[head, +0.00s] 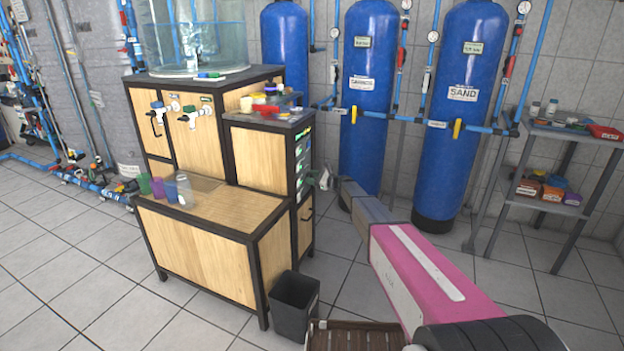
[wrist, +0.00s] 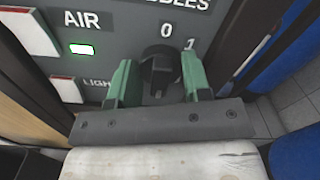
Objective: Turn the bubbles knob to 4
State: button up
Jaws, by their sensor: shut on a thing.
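The black bubbles knob (wrist: 160,58) is on the grey control panel (wrist: 112,22) in the wrist view. The cut-off label "...BBLES" stands above it, with the marks 0 and 1 at its upper right. Its other marks and its pointer are hidden or unclear. My gripper (wrist: 158,80) has its green fingers on either side of the knob, shut on it. In the head view my gripper (head: 323,180) is at the right side of the wooden cabinet, at the panel (head: 303,160); the knob is too small to make out there.
Left of the knob are a white AIR switch (wrist: 28,32) with a lit green lamp (wrist: 81,49) and a LIGHT switch (wrist: 66,90). Blue tanks (head: 368,90) stand behind. A black bin (head: 295,300) and a slatted wooden crate (head: 352,337) are on the floor below my arm.

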jog(key=shift+f+m, duration=0.1)
jog(key=shift+m, duration=0.3)
jog(key=o, duration=0.6)
jog(key=shift+o, duration=0.2)
jog(key=shift+d, duration=0.15)
jog(key=v, duration=1)
jog(key=shift+s+d, duration=0.2)
jog(key=shift+d, duration=0.1)
